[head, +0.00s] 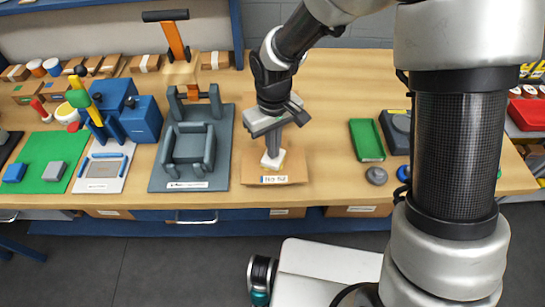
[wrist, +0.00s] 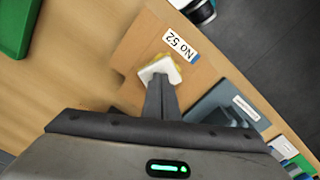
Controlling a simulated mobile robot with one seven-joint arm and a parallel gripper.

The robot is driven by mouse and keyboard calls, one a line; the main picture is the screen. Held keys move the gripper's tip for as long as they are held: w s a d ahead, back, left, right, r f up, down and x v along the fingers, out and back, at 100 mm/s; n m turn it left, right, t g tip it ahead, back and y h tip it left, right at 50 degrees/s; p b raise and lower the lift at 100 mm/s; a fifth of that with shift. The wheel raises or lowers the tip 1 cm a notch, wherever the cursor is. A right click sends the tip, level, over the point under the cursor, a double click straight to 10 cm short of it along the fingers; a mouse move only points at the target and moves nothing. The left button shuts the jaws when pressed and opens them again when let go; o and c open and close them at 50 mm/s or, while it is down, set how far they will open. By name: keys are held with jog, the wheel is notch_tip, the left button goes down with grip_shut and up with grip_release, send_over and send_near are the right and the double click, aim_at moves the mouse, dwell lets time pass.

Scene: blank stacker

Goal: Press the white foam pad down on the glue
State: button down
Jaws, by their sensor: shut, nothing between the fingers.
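The white foam pad (head: 272,160) lies on a brown wooden board (head: 257,166) with a label reading No 52. In the wrist view the pad (wrist: 161,69) sits under my fingertips, and yellow glue (wrist: 158,57) shows at its far edge. My gripper (head: 272,153) points straight down, shut with nothing between its fingers. Its tips (wrist: 160,80) are at the pad's top and appear to touch it. The tips cover part of the pad, and most of the glue is hidden beneath it.
A grey fixture (head: 190,155) stands left of the board. A green tray (head: 366,140) and a grey round knob (head: 376,175) are to the right. Blue blocks (head: 141,118) stand farther left. The bench between board and tray is clear.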

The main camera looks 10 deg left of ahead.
dwell(0.3)
notch_tip(320, 180, up, 8)
jog(key=p, duration=0.5)
jog(key=shift+p, duration=0.4)
dwell(0.6)
jog(key=s+d+r+m+t, duration=0.2)
jog(key=d+r+m, duration=0.1)
jog(key=d+r, duration=0.6)
jog(key=s+d+r+m+t, duration=0.2)
jog(key=s+d+r+m, duration=0.1)
jog(key=d+r, duration=0.7)
jog(key=s+d+r+m+t, duration=0.1)
jog(key=s+d+r+m, duration=0.1)
jog(key=s, duration=0.4)
jog(key=d+r, duration=0.1)
jog(key=d, duration=0.1)
jog(key=shift+s+d+m+t, duration=0.3)
jog(key=shift+s+d+m, duration=0.05)
jog(key=shift+m, duration=0.05)
jog(key=shift+r, duration=0.1)
